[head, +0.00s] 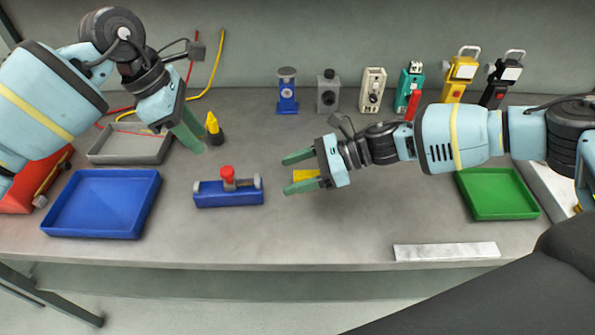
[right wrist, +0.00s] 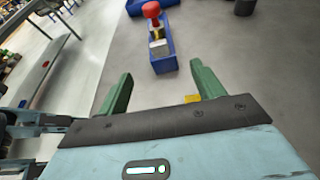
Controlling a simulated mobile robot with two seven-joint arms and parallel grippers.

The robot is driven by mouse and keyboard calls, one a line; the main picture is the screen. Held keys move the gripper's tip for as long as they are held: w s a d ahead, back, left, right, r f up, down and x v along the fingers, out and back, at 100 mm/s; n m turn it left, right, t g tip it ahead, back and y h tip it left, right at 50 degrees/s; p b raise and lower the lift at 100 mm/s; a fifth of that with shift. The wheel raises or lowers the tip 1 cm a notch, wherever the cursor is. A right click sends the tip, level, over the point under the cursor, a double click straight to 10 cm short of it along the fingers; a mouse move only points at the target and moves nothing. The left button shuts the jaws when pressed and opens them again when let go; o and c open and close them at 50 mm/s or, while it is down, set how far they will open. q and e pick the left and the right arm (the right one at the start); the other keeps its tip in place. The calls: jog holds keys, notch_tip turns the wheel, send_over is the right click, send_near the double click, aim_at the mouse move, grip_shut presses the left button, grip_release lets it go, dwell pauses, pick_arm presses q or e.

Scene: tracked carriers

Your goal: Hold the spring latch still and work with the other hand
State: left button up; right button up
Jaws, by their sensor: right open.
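The spring latch (head: 228,194) is a blue block with a red knob and grey metal parts, sitting on the grey bench left of centre. In the right wrist view the spring latch (right wrist: 165,55) lies ahead of the fingers. My left gripper (head: 190,133) is above and to the left of the latch, apart from it, fingers pointing down; its fingers overlap, so its opening is unclear. My right gripper (head: 292,172) is open, to the right of the latch and apart from it, with its fingers pointing left. Nothing is seen between its fingertips.
A small yellow piece (head: 305,175) is partly hidden by my right gripper. A blue tray (head: 102,232), a grey tray (head: 130,158) and a green tray (head: 505,213) flank the workspace. A yellow-black cone (head: 213,130) stands behind the latch. Several devices line the back. A pale strip (head: 446,251) lies at front.

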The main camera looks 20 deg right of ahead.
aim_at(248, 190)
jog(key=shift+d+f, duration=0.25)
jog(key=x, duration=1.2)
jog(key=shift+w+f, duration=0.1)
jog(key=shift+c, duration=0.5)
